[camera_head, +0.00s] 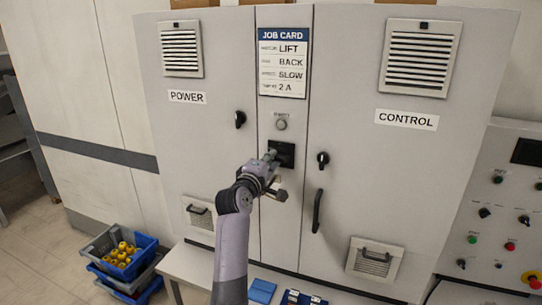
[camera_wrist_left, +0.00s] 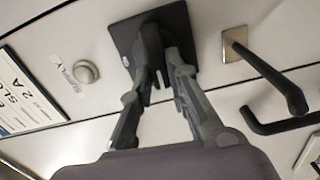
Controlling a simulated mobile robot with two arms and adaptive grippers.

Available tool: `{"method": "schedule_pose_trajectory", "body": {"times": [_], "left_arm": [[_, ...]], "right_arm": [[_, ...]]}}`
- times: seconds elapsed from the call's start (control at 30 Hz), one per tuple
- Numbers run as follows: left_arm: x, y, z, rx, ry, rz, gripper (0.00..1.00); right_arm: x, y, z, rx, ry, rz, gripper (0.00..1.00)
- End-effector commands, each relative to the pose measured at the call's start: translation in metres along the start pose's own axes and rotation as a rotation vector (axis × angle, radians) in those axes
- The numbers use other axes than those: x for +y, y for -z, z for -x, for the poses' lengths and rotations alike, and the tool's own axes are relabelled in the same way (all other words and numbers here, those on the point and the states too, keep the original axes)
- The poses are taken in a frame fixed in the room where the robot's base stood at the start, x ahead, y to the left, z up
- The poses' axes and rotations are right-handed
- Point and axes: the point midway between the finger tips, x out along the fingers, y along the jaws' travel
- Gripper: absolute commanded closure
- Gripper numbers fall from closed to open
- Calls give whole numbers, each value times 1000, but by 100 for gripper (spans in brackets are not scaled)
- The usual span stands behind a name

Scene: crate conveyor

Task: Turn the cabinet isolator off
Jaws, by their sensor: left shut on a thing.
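The cabinet isolator (camera_head: 286,149) is a dark square plate on the narrow middle panel of the grey cabinet. My left gripper (camera_head: 271,161) reaches up to it from below and covers its lower left part. In the left wrist view, the isolator's black plate (camera_wrist_left: 124,44) is at the top, and the two fingers of my left gripper (camera_wrist_left: 165,62) close in on its handle. The fingers and wrist hide most of the handle, so I cannot tell its angle. My right gripper is not in view.
A round supply lamp (camera_head: 281,125) sits above the isolator, below the job card (camera_head: 283,62). The control door has a dark knob (camera_head: 322,159) and a long black handle (camera_head: 318,210) close to my gripper's right. Stacked crates (camera_head: 140,262) stand at lower left; a control panel (camera_head: 505,215) is at right.

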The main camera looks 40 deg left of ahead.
Motion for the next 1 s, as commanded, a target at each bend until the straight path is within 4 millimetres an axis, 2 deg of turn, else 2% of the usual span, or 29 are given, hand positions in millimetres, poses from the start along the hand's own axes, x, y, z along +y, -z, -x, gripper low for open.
{"method": "schedule_pose_trajectory", "body": {"times": [0.2,0.7,0.73,1.0], "left_arm": [[-1,0,0,1,2,58,100],[-2,1,0,2,1,71,100],[-2,1,0,2,1,71,82],[-2,0,0,1,1,71,64]], "right_arm": [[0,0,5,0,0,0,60],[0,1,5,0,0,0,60],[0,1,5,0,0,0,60],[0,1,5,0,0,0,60]]}}
